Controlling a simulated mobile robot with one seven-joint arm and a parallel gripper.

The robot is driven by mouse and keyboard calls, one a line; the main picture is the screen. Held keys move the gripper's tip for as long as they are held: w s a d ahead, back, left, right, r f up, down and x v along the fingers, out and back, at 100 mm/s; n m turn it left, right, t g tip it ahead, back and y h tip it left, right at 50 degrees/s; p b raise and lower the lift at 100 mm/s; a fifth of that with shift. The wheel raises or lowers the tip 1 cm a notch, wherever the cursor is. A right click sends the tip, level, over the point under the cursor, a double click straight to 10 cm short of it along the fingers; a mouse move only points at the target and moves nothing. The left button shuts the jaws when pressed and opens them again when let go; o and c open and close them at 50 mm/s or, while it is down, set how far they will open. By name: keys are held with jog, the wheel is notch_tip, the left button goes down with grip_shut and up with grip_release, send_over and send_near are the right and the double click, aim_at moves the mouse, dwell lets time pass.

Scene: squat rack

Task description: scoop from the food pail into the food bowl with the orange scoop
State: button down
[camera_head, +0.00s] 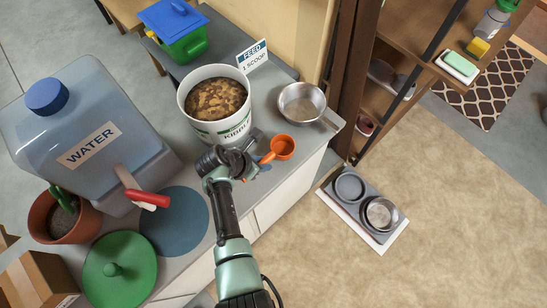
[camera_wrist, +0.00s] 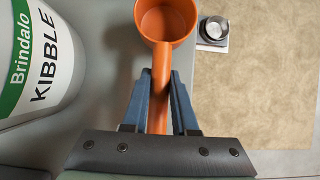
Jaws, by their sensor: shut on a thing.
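The white food pail (camera_head: 222,131) stands on the counter, filled with brown kibble (camera_head: 216,99); its labelled side fills the left of the wrist view (camera_wrist: 35,60). The orange scoop (camera_head: 282,147) is just right of and in front of the pail. In the wrist view the scoop (camera_wrist: 166,20) has its empty cup facing the camera. My gripper (camera_head: 259,164) is shut on the scoop's handle, with a finger on each side (camera_wrist: 160,92). Two bowls, a grey one (camera_head: 349,187) and a shiny metal one (camera_head: 381,214), sit on a floor mat; which is the food bowl is unclear.
A metal pan (camera_head: 302,103) sits right of the pail, close to the scoop. A feed sign (camera_head: 252,57) stands behind. A water jug (camera_head: 90,135), green lid (camera_head: 120,270) and potted cactus (camera_head: 64,217) are left. A wooden shelf (camera_head: 425,30) rises at right. The floor around the mat is clear.

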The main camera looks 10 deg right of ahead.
jog(key=shift+r, duration=0.15)
dwell(0.4)
jog(key=shift+r+p, duration=2.9)
jog(key=shift+p, duration=0.35)
